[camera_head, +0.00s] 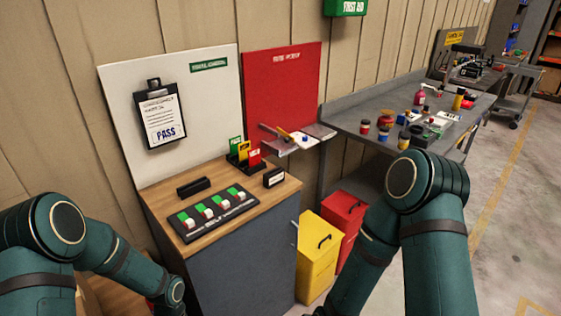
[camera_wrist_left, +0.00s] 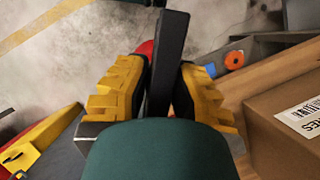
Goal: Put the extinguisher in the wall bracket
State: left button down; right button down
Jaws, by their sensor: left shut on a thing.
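In the left wrist view, my left gripper (camera_wrist_left: 160,88) has its yellow fingers closed on both sides of a long black bar (camera_wrist_left: 170,50). A red rounded surface shows just behind it; the bar looks like the handle of the extinguisher (camera_wrist_left: 146,47), whose body is mostly hidden. In the head view my left arm reaches down at the lower left and its gripper is out of the picture. My right arm is at the right; its gripper is not in view. A red board (camera_head: 283,85) hangs on the wall, with grey metal pieces (camera_head: 287,142) at its foot; I cannot tell whether these are the wall bracket.
A wooden-topped cabinet (camera_head: 240,204) carries a switch panel (camera_head: 213,212) and small cards. A yellow bin (camera_head: 315,262) and a red bin (camera_head: 343,222) stand beside it. A cluttered grey bench (camera_head: 350,112) is beyond. A cardboard box (camera_wrist_left: 285,125) is close right in the wrist view.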

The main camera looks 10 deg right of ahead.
aim_at(279, 146)
jog(key=i+l, duration=0.15)
jog(key=l, duration=0.25)
jog(key=i+l, duration=0.2)
jog(key=l, duration=0.2)
jog(key=i+l, duration=0.15)
jog(key=l, duration=0.25)
jog(key=i+l, duration=0.15)
jog(key=l, duration=0.25)
jog(key=i+l+z, duration=0.1)
jog(key=i+l, duration=0.65)
